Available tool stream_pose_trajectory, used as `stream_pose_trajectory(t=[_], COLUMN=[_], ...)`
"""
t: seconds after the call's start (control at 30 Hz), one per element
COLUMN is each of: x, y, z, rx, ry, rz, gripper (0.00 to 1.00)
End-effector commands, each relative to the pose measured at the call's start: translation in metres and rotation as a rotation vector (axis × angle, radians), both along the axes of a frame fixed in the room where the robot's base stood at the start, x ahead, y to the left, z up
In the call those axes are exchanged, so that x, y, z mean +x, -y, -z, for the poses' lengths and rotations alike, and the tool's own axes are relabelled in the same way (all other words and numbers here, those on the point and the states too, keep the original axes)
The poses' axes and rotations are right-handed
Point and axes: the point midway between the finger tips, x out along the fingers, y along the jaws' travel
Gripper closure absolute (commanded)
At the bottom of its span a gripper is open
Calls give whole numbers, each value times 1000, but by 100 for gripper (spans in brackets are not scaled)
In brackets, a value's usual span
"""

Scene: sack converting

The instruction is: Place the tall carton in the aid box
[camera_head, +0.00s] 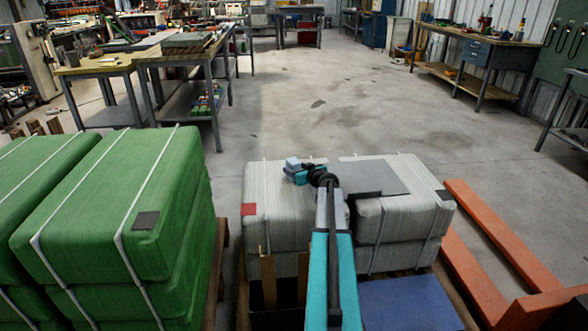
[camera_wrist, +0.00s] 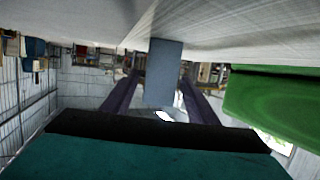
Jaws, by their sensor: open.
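A blue-grey upright block, which looks like the tall carton (camera_head: 292,163), is at the left end of my gripper (camera_head: 308,170), over the top of the white wrapped bales. In the wrist view, the carton (camera_wrist: 164,70) is between the two dark fingers of my gripper (camera_wrist: 157,96). The fingers are apart, with a visible gap on each side of the carton. The wrist picture seems upside down, and the carton meets the pale bale surface at its top. I cannot clearly identify the aid box; a dark open container with tan flaps (camera_head: 266,262) stands below the bales' front, partly hidden by my arm.
White bales (camera_head: 280,205) carry a red patch and a flat grey sheet (camera_head: 385,178). Green bales (camera_head: 120,200) stand left. An orange pallet-truck fork (camera_head: 500,235) lies right, and a blue panel (camera_head: 410,305) at the front. Workbenches stand behind; the floor between is clear.

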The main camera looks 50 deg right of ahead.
Motion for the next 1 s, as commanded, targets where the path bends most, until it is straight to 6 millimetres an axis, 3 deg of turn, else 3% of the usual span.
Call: stream_pose_trajectory(t=[0.7,1.0], x=[-73,-89], y=[-24,-28], z=[-24,-29], rx=[-1,0], ry=[1,0], rz=[1,1], gripper=[47,47])
